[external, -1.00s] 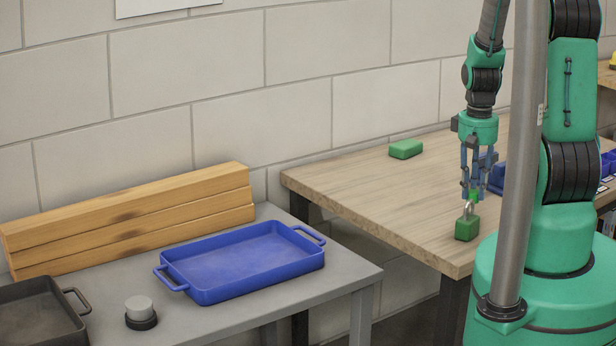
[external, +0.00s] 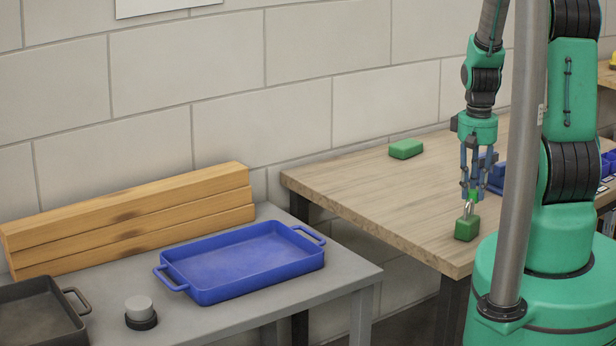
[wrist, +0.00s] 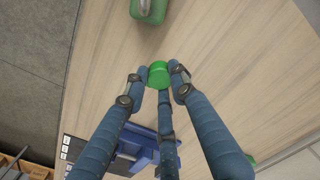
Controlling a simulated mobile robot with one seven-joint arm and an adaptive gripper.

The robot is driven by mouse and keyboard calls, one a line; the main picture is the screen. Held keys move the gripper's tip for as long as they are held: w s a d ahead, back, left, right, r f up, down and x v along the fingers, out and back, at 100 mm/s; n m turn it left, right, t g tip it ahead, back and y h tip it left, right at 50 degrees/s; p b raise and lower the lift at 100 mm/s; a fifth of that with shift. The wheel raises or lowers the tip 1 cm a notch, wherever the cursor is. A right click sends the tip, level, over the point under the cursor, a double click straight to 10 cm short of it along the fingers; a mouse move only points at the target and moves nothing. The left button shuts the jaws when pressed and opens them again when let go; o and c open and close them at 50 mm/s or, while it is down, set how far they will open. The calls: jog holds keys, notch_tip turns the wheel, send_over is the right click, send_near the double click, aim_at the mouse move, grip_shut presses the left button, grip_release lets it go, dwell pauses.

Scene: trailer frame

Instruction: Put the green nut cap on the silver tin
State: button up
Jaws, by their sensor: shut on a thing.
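My three-fingered gripper (external: 471,198) is low over the wooden table near its front edge. It is shut on the green nut cap (wrist: 158,74), a small round bright green piece between the fingertips in the wrist view. The cap also shows as a bit of bright green in the external view (external: 473,194). A light grey cylinder on a black round base (external: 138,306), at the front of the grey table on the left, may be the silver tin. It is far from my gripper and out of the wrist view.
A green padlock (external: 467,229) with a silver shackle stands close by my gripper. A green block (external: 406,149) lies at the wooden table's back. A blue tray (external: 245,262), stacked wooden beams (external: 130,222) and a dark pan (external: 40,312) crowd the grey table. A gap separates the tables.

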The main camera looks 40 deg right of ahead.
aim_at(134, 311)
jog(key=w+a+n, duration=0.1)
jog(key=w+a, duration=0.2)
jog(key=a, duration=0.1)
jog(key=w+a+n, duration=0.2)
jog(key=w+a, duration=0.1)
jog(key=a, duration=0.2)
jog(key=w+a+n+b, duration=0.1)
jog(key=w+a+n, duration=0.1)
jog(key=w+a, duration=0.2)
jog(key=shift+a+f, duration=0.35)
jog(key=shift+a, duration=0.25)
jog(key=w+a+n, duration=0.2)
jog(key=a+n, duration=0.1)
jog(key=a, duration=0.7)
jog(key=w+a+n, duration=0.2)
jog(key=w+a, duration=0.1)
jog(key=a, duration=0.7)
jog(key=s+a+n, duration=0.3)
jog(key=a, duration=0.9)
jog(key=s+a+f+n+b, duration=0.1)
jog(key=s+a+n, duration=0.2)
jog(key=a, duration=0.9)
jog(key=s+a+n+b, duration=0.1)
jog(key=s+a+n, duration=0.2)
jog(key=a, duration=0.9)
jog(key=shift+s+a+f, duration=0.25)
jog(key=shift+s+f, duration=0.15)
jog(key=shift+s, duration=0.7)
jog(key=shift+w, duration=0.1)
